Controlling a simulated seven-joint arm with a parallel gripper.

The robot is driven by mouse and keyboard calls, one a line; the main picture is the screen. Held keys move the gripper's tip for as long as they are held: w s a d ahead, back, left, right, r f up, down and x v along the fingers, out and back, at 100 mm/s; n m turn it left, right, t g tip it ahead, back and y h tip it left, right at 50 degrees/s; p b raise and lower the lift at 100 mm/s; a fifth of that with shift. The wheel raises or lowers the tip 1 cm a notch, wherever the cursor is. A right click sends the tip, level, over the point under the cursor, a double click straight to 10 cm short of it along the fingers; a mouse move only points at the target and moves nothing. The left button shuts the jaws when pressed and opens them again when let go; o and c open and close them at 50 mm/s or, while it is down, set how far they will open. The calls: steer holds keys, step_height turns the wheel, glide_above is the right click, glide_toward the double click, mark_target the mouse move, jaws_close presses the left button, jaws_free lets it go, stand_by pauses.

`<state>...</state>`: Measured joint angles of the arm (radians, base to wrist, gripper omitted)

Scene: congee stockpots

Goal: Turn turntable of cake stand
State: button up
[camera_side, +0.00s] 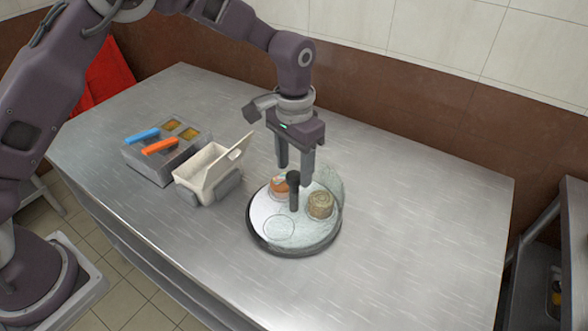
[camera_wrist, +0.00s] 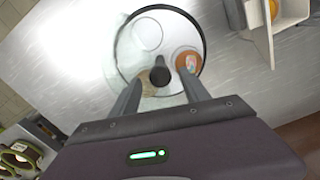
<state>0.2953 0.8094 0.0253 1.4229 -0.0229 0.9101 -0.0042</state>
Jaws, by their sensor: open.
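The cake stand's turntable (camera_side: 262,215) is a round, pale plate with a dark rim and a clear cover part over its far right side. A black upright knob (camera_side: 293,192) stands at its middle. A tan round cake (camera_side: 320,205) and an orange-brown item (camera_side: 278,187) rest on it beside the knob. In the wrist view, the turntable (camera_wrist: 125,45), the knob (camera_wrist: 160,74) and the orange-brown item (camera_wrist: 187,62) show clearly. My gripper (camera_side: 294,174) is open and empty, pointing down above the knob. In the wrist view the knob appears between its fingertips (camera_wrist: 160,80); contact cannot be told.
A cream box (camera_side: 205,168) with a raised lid stands left of the turntable. Behind it is a grey divided container (camera_side: 160,165) with blue and orange handles on top. The steel table (camera_side: 420,225) is clear to the right. A tiled wall runs behind.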

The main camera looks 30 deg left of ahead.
steer(key=shift+f, duration=0.7)
jaws_close()
stand_by(0.9)
